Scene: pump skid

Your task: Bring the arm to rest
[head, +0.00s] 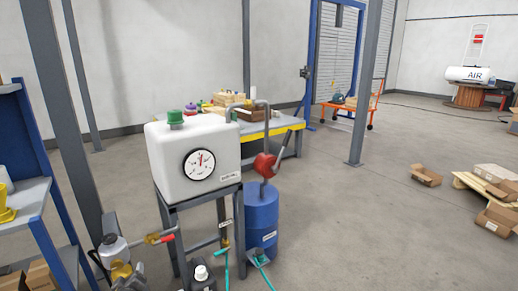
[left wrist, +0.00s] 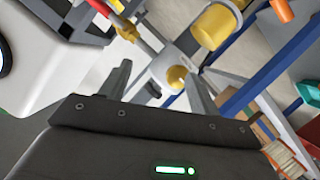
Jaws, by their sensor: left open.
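My left gripper (left wrist: 157,70) is open in the left wrist view, with two grey fingers apart and nothing held between them. Beyond the fingers is a white fitting with a yellow knob (left wrist: 176,76), and a yellow cup-like part (left wrist: 215,26) is above it. I cannot tell the gap to them. A pipe with a red handle (left wrist: 135,24) runs at the upper left. In the head view, the gripper is hard to make out among parts at the lower left. My right gripper is not seen.
A white tank (head: 193,155) with a gauge stands on a grey frame. A blue drum (head: 261,215) with a red hand pump (head: 264,165) is beside it. A brass valve with a red handle (head: 166,238) is at lower left. A blue shelf (head: 35,205) stands left.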

